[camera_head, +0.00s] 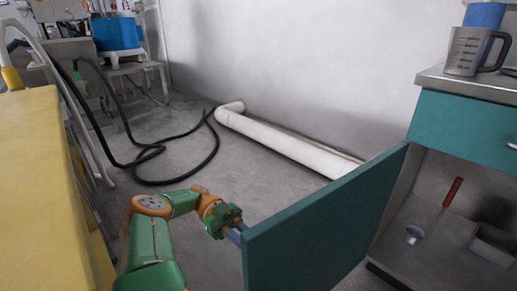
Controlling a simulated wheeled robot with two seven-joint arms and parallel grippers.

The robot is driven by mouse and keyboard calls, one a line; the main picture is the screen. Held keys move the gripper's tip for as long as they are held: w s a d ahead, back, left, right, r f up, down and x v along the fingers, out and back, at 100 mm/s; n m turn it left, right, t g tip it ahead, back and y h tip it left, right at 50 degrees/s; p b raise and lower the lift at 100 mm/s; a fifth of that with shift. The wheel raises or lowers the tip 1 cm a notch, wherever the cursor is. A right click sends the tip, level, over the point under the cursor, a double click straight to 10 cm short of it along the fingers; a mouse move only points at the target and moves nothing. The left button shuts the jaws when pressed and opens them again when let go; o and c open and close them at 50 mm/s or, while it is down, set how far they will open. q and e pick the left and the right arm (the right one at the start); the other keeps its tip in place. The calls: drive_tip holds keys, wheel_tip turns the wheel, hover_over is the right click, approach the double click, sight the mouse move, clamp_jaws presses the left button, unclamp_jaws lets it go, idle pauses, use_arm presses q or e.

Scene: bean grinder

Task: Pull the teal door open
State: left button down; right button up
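The teal door (325,232) stands swung wide open from the teal cabinet (462,130) on the right. Its free edge points toward the lower middle of the head view. My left gripper (236,234) is at that free edge, on the door's left side. Its blue finger parts are partly hidden by the door edge, so I cannot tell whether it grips the door or only touches it. My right gripper is not in view.
The open cabinet holds a red-handled tool (452,192) and pipe fittings. A metal measuring cup (467,51) stands on the counter (470,83). A white pipe (285,144) and black hose (150,155) lie on the floor. A yellow surface (40,180) is at left.

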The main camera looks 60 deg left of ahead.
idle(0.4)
use_arm(q)
drive_tip(key=c, duration=0.8)
unclamp_jaws()
drive_tip(key=shift+s, duration=0.1)
drive_tip(key=shift+c, duration=0.2)
drive_tip(key=shift+a, duration=0.1)
